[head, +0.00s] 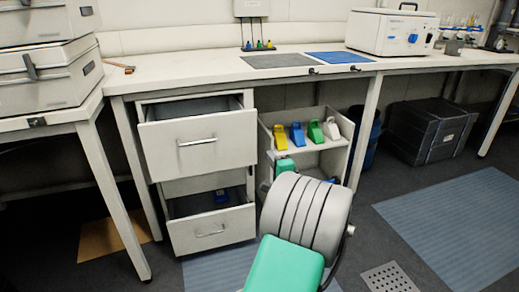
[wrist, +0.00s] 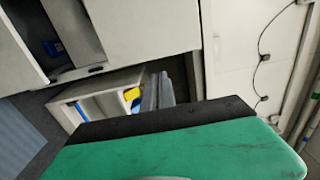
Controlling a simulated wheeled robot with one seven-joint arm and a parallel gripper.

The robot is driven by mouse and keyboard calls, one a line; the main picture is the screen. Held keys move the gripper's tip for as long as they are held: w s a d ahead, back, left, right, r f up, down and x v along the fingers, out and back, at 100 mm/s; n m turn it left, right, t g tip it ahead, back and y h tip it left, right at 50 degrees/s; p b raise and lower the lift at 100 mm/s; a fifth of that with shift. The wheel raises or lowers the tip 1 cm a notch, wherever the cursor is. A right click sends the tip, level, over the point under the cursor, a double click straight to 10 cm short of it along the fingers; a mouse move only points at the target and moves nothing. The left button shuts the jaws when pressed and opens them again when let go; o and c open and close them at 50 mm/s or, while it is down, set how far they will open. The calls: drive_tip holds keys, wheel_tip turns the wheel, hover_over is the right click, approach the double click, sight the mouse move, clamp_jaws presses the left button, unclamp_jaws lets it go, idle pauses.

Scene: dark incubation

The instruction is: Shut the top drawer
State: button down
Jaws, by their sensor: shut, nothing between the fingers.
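The top drawer (head: 198,143) of the white cabinet under the bench is pulled out, with its interior showing above the front. Its bar handle (head: 197,141) is on the front face. In the wrist view a pale panel (wrist: 140,30), apparently the top drawer front, fills the upper middle. My gripper (wrist: 160,90) shows in the wrist view as grey fingers close together, with nothing held, just below that panel. I cannot tell whether it touches. In the head view the gripper is hidden behind my arm.
The lower drawer (head: 211,230) is also pulled out, with a blue object (head: 221,197) inside. A low shelf unit (head: 326,146) holding coloured bottles stands right of the cabinet. A bench leg (head: 366,130) is beyond it. Open floor lies in front.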

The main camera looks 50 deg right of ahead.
sight(256, 136)
drive_tip(key=b+x, duration=0.3)
drive_tip(key=x, duration=0.9)
drive_tip(key=shift+w, duration=0.2)
drive_tip(key=shift+w+d, duration=0.1)
